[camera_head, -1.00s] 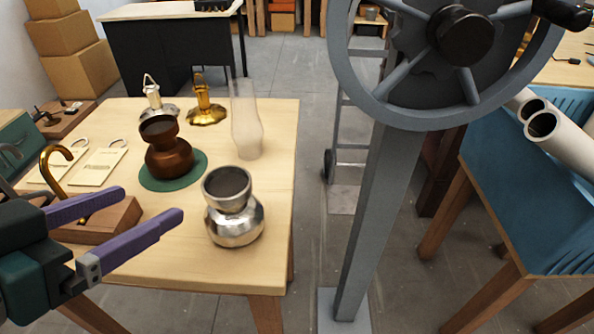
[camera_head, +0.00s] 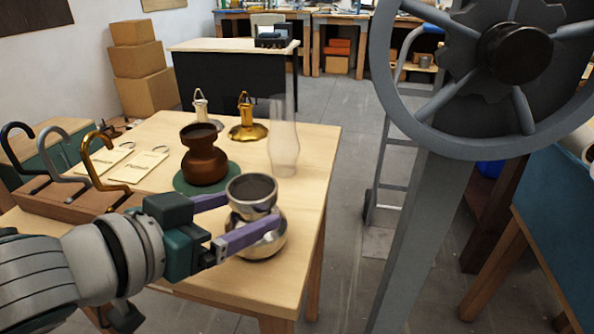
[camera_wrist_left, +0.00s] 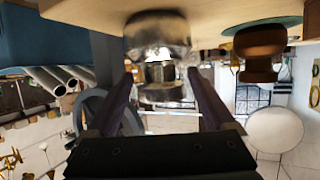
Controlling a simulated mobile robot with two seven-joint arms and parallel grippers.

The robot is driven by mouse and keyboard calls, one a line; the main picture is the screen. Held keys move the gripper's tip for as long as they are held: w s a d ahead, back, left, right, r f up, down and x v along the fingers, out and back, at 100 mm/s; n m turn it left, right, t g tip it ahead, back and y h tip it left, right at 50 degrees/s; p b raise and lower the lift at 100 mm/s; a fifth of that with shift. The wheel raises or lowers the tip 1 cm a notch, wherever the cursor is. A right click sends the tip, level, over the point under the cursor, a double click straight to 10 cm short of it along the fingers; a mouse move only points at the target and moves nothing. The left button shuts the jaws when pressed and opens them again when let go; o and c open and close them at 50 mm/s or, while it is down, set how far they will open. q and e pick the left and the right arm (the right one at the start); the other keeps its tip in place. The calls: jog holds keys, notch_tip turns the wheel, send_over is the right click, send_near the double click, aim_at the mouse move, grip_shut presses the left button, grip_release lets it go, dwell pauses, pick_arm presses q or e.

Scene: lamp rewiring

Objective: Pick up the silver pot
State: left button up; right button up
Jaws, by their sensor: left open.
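The silver pot (camera_head: 262,241) stands upright near the front right of the wooden table, a shiny vessel with a wide neck. My left gripper (camera_head: 243,218) is open at the pot, one purple finger in front of it and the other on its far left side. In the left wrist view, which looks upside down, the pot (camera_wrist_left: 158,48) lies between and beyond the two spread fingers of the gripper (camera_wrist_left: 163,85). I cannot tell if either finger touches it. My right gripper is not in view.
A brown pot (camera_head: 204,158) stands on a green round mat (camera_head: 180,184) just behind. A clear glass chimney (camera_head: 284,140), silver and gold lamp parts (camera_head: 248,127), tags (camera_head: 142,166) and a rack of hooks (camera_head: 58,198) share the table (camera_head: 312,165). A large grey wheel on a post (camera_head: 427,220) stands right.

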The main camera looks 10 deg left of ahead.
pick_arm(q)
jog(key=shift+x, duration=0.8)
jog(key=shift+s, duration=0.1)
jog(key=shift+c, duration=0.4)
grip_shut()
